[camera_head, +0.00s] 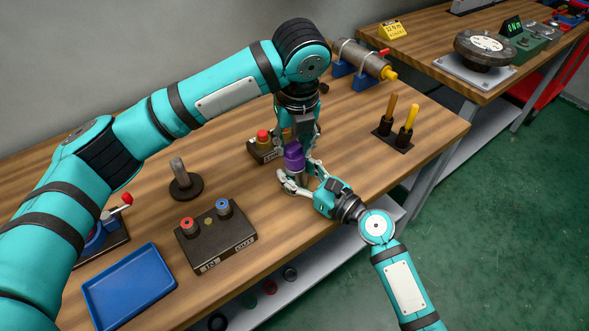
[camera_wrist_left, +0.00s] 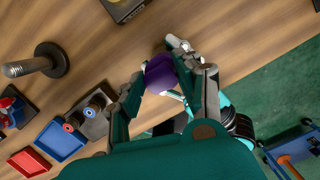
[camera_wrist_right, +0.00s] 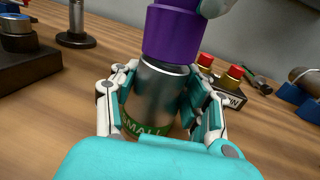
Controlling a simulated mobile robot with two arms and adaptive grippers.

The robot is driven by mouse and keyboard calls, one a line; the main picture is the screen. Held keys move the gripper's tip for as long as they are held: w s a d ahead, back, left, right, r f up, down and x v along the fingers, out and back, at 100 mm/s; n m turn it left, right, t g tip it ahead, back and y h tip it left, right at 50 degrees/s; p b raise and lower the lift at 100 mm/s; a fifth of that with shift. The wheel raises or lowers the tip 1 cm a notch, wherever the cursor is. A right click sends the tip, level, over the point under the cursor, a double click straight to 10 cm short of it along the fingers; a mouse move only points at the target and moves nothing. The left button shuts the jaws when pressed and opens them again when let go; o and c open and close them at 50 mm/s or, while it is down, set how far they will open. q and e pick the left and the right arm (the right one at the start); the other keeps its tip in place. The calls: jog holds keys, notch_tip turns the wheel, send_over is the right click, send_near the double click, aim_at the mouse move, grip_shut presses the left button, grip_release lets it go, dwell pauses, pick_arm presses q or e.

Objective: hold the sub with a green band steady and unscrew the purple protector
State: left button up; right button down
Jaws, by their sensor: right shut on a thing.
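The sub with a green band (camera_wrist_right: 158,95) stands upright on the bench, a grey metal cylinder with lettering on its green band. My right gripper (camera_head: 300,184) is shut around its body, one finger on each side. The purple protector (camera_wrist_right: 174,35) sits on top of the sub; it also shows in the head view (camera_head: 294,158) and the left wrist view (camera_wrist_left: 160,74). My left gripper (camera_wrist_left: 168,88) points down from above with its fingers spread either side of the protector. One fingertip overlaps the protector's upper right in the right wrist view; a gap shows on the other side.
A box with red and yellow knobs (camera_head: 262,151) stands close behind the sub. A black IN box (camera_head: 216,236), a blue tray (camera_head: 130,287) and a post on a round base (camera_head: 184,183) lie left. Two upright handles (camera_head: 394,132) stand right.

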aim_at(292, 145)
pick_arm(q)
jog(key=shift+w+a+f, duration=0.15)
jog(key=shift+a, duration=0.05)
grip_shut()
pick_arm(e)
jog(key=shift+f, duration=0.25)
pick_arm(q)
jog(key=shift+r, duration=0.55)
pick_arm(e)
jog(key=shift+d, duration=0.15)
pick_arm(q)
jog(key=shift+w+r, duration=0.1)
jog(key=shift+r, duration=0.1)
pick_arm(e)
jog(key=shift+w+f, duration=0.1)
pick_arm(q)
jog(key=shift+r, duration=0.15)
jog(key=shift+d+r, duration=0.1)
jog(key=shift+r, duration=1.8)
pick_arm(e)
jog(key=c, duration=0.9)
grip_release()
jog(key=shift+c, duration=0.2)
jog(key=o, duration=0.4)
jog(key=shift+r, duration=0.2)
jog(key=shift+o, duration=0.2)
